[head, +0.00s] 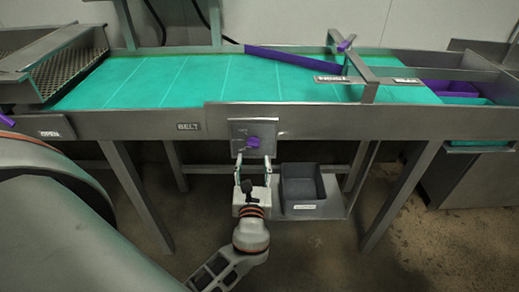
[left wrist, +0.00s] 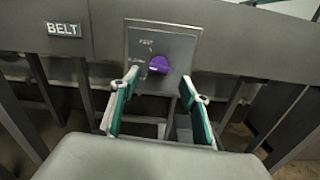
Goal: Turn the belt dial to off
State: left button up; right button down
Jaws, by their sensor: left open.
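The belt dial is a purple knob (head: 253,142) on a square metal plate (head: 238,129) at the front of the conveyor, right of the BELT label (head: 188,126). In the left wrist view the knob (left wrist: 158,65) sits near the centre of its plate (left wrist: 180,45), with small markings beside it that are too small to read surely. My left gripper (head: 253,163) is open just below the knob in the head view. In the left wrist view its fingers (left wrist: 160,90) are spread on either side of the knob, apart from it. My right gripper is not in view.
The green conveyor belt (head: 200,80) runs above the dial, with a purple guide bar (head: 290,58) across it. A grey bin (head: 302,185) stands on a low shelf right of my left gripper. Metal table legs (head: 400,190) stand further right.

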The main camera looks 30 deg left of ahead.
aim_at(253, 146)
pick_arm(q)
jog(key=x, duration=0.7)
jog(key=shift+p, duration=0.3)
jog(key=c, duration=1.1)
